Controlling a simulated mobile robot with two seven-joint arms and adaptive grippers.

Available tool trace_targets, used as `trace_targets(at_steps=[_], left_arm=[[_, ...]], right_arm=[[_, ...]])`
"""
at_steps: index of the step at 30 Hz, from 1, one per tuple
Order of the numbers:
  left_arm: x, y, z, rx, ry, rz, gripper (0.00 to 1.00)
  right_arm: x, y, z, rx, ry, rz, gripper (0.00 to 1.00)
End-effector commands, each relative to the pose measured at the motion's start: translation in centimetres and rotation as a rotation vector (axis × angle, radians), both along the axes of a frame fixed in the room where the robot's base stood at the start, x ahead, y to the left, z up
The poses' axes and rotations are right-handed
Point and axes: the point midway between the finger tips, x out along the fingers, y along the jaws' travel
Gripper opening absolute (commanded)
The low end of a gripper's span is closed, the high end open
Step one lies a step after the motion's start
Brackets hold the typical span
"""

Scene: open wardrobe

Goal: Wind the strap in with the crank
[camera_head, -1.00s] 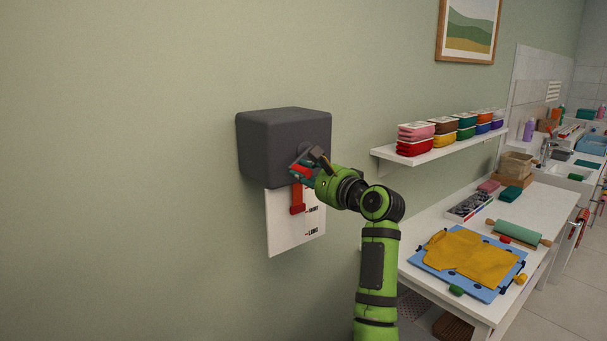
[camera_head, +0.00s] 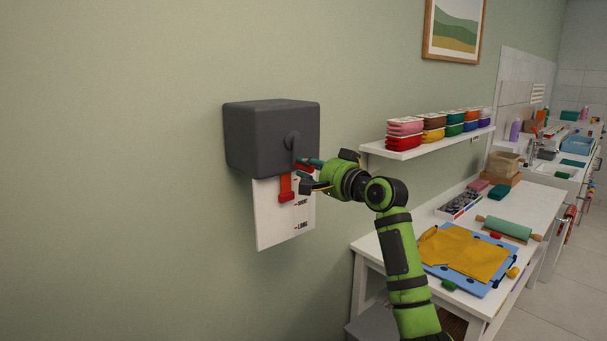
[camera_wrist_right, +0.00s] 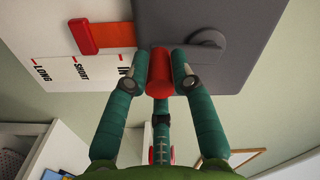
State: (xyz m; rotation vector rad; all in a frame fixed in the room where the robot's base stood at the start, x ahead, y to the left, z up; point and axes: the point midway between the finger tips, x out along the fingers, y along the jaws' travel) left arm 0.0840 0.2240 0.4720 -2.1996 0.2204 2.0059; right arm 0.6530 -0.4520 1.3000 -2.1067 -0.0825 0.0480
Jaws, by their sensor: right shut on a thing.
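A dark grey box (camera_head: 265,140) is fixed to the wall, with a round crank hub (camera_head: 292,140) on its front. My right gripper (camera_head: 308,176) is shut on the crank's red handle, below and slightly right of the hub. In the wrist view the red handle (camera_wrist_right: 161,72) sits between the two green fingers. The red strap (camera_head: 285,183) hangs from the box over a white scale card (camera_head: 270,225). Its wider red end (camera_head: 286,197) is close to the SHORT mark, above LONG. My left gripper is out of view.
A shelf (camera_head: 400,153) with stacked colourful tubs is right of the box. Below it, a white table (camera_head: 385,237) holds a blue board with yellow dough and a rolling pin (camera_head: 507,229). The wall left of the box is bare.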

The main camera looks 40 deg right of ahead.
Motion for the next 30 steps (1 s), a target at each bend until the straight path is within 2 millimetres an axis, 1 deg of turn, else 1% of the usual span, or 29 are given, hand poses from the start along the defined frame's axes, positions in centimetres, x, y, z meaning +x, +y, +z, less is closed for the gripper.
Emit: trace_targets(at_steps=[3, 13, 22, 30], left_arm=[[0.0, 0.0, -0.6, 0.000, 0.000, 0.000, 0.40], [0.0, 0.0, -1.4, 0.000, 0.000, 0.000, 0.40], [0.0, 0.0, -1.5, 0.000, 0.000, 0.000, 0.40], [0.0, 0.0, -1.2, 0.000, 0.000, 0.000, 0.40]], right_arm=[[0.0, -0.8, 0.0, -0.112, -0.011, -0.005, 0.00], [0.1, -2.5, 0.6, -0.422, -0.036, -0.005, 0.00], [0.2, -3.8, 1.5, -0.705, -0.060, -0.006, 0.00], [0.3, -4.8, 2.6, -0.961, -0.080, -0.006, 0.00]])
